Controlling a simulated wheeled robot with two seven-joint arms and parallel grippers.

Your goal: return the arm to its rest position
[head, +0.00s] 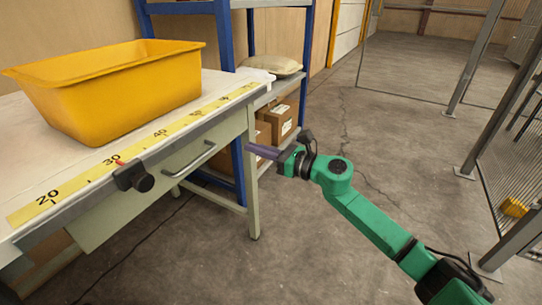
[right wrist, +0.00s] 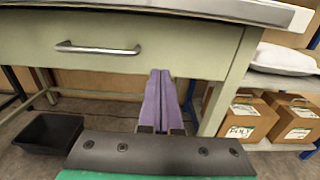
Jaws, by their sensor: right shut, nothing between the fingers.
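My right arm is green and comes in from the lower right of the head view. Its right gripper (head: 250,150) has purple fingers that point left, toward the right end of the table. In the right wrist view the gripper's fingers (right wrist: 160,75) lie together, shut and empty, in front of the table's drawer front and leg. The gripper looks to be below the level of the tabletop and apart from the table. My left gripper is not in view.
A yellow tub (head: 115,95) stands on the table (head: 215,78), which has a measuring tape along its front edge. A blue shelf rack (head: 225,35) holds cardboard boxes and a pillow (head: 272,64). A black bin (right wrist: 50,133) is on the floor. Open floor lies right; mesh fencing (head: 510,150) stands beyond.

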